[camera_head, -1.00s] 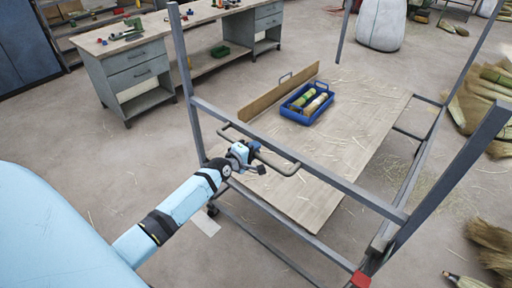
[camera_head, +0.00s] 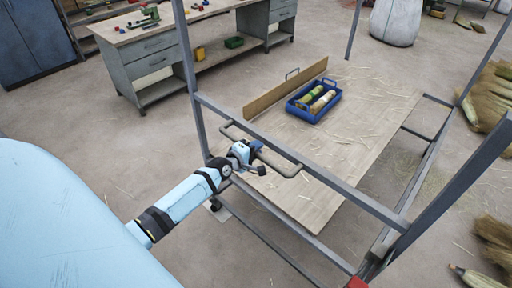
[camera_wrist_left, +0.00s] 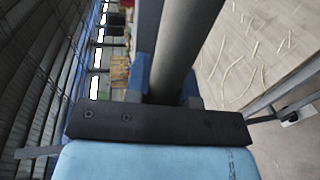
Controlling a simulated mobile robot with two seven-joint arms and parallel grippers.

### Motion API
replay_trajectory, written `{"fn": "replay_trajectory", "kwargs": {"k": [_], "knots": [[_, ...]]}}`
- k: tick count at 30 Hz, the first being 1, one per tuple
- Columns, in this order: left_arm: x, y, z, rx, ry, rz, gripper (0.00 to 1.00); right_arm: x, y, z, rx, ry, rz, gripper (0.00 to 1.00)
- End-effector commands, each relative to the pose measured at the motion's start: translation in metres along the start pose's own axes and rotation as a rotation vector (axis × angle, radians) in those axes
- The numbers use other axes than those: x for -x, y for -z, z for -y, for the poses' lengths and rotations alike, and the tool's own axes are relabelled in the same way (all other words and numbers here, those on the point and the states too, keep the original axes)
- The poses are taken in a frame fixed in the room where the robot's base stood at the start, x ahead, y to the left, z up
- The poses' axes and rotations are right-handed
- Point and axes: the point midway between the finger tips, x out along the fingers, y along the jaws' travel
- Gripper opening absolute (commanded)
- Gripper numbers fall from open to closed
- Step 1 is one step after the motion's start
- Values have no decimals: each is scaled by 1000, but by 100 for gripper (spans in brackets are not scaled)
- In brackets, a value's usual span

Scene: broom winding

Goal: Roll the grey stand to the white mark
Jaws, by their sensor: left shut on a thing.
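The grey stand (camera_head: 300,157) is a tall metal frame with a wooden shelf. My left gripper (camera_head: 250,153) is shut on its grey handle bar (camera_head: 284,168) at the near left side. In the left wrist view the bar (camera_wrist_left: 178,45) runs between the fingers. The white mark (camera_head: 222,213) is a pale patch on the floor by the stand's near left caster (camera_head: 215,205). The caster stands at or over the mark's edge; I cannot tell exactly how far. My right gripper is not in view.
A grey workbench (camera_head: 155,75) stands at the back left. A white sack (camera_head: 396,22) is behind. Straw bundles (camera_head: 492,85) lie at the right. Floor at left is clear.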

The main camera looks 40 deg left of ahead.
Motion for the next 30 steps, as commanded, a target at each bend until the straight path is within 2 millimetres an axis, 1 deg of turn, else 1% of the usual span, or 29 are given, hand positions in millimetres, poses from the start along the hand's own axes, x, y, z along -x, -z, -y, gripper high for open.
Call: {"fn": "replay_trajectory", "kwargs": {"k": [1,2,3,4,5,13,17,20,27,30], "knots": [[0,-1,1,1,1,1,0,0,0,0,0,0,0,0],[0,-1,1,0,1,1,30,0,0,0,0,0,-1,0],[0,-1,1,0,1,1,39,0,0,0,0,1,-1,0],[0,-1,1,0,1,1,46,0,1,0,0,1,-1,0],[0,-1,0,0,1,1,48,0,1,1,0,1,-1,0],[1,0,0,0,1,0,48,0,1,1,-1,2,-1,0],[11,0,1,0,2,0,48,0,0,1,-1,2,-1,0],[29,-1,2,0,3,1,48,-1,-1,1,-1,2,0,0],[85,-1,2,0,3,1,48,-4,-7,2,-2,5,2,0],[105,-1,3,0,3,1,48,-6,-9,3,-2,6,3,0]]}}
